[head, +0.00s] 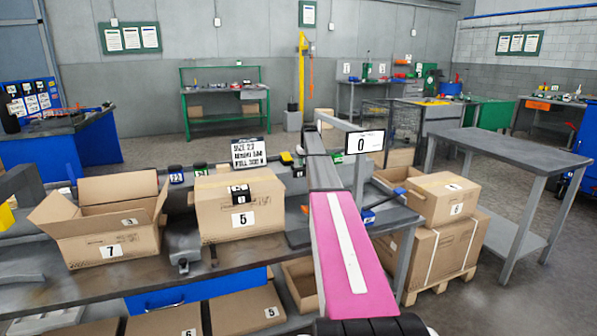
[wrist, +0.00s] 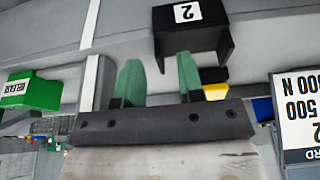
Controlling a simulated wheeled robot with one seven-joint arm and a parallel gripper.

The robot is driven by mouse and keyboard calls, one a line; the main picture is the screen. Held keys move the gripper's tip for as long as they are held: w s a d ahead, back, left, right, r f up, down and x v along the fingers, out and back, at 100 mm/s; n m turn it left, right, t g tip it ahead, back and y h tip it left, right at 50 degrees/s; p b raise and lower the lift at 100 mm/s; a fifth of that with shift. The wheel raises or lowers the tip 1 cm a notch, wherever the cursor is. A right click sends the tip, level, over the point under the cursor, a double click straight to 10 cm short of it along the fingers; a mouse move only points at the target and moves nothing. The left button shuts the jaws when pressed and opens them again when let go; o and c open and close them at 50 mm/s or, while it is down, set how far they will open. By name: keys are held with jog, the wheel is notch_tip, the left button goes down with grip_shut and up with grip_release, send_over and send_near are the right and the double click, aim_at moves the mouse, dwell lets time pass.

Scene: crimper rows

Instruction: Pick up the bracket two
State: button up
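Bracket two (wrist: 184,42) is a black, U-shaped piece with a white label reading 2, upside down in the wrist view. It lies just beyond the fingertips, toward the right one. My gripper (wrist: 158,78) has two green fingertips standing apart with a clear gap and nothing between them. The bracket does not appear to be between the fingers; whether the right finger touches it I cannot tell. In the head view my pink and grey arm reaches over the bench and the fingertips are not clearly visible. I cannot tell bracket two apart there.
A green block labelled RELEASE (wrist: 30,92), a yellow piece (wrist: 215,92) and a printed sign (wrist: 300,115) are near the gripper. A black labelled piece (head: 240,194) is on carton 5.

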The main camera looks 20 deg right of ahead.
jog(key=shift+w+f, duration=0.2)
jog(key=shift+f, duration=0.35)
grip_shut()
jog(key=shift+r, duration=0.1)
